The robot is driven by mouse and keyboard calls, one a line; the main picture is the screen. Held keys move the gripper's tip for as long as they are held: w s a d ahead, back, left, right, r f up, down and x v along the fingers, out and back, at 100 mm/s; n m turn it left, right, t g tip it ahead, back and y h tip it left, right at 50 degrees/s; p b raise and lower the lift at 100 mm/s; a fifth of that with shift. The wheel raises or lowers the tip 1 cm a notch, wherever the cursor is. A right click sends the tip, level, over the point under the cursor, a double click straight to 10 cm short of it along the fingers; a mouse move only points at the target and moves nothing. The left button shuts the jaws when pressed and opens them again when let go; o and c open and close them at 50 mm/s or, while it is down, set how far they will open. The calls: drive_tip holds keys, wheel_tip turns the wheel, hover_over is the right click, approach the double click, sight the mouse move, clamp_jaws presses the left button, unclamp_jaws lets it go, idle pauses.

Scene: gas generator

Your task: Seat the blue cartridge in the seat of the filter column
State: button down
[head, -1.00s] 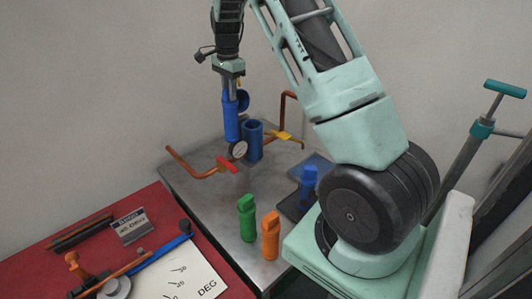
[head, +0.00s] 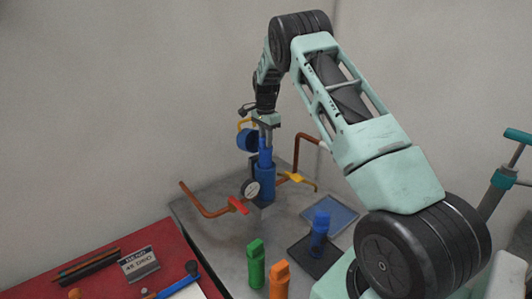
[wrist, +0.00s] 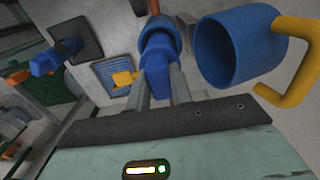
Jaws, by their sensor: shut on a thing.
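My gripper (head: 266,134) is shut on the upper part of a blue cartridge (head: 265,154), which also shows between the fingers in the wrist view (wrist: 157,72). The cartridge is roughly upright, in line with the blue filter column (head: 265,186). Its lower part is hidden behind or inside the column's rim, seen as a round blue ring in the wrist view (wrist: 158,28). It looks partly inserted; the depth cannot be told. An open blue cap (head: 247,140) with a yellow handle (wrist: 297,60) is beside the column top.
A pressure gauge (head: 250,188), a red valve handle (head: 238,205) and a yellow valve handle (head: 291,177) sit close around the column on copper pipes. Another blue piece (head: 319,230) stands on a dark pad. Green (head: 256,265) and orange (head: 279,280) pieces stand in front.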

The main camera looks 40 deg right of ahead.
sight(265, 155)
wheel_tip(265, 155, down, 7)
drive_tip(key=p, duration=0.2)
drive_tip(key=shift+r+p, duration=0.15)
drive_tip(key=shift+p, duration=0.25)
drive_tip(key=shift+f, duration=0.35)
drive_tip(key=c, duration=1.3)
unclamp_jaws()
drive_tip(key=shift+o, duration=0.2)
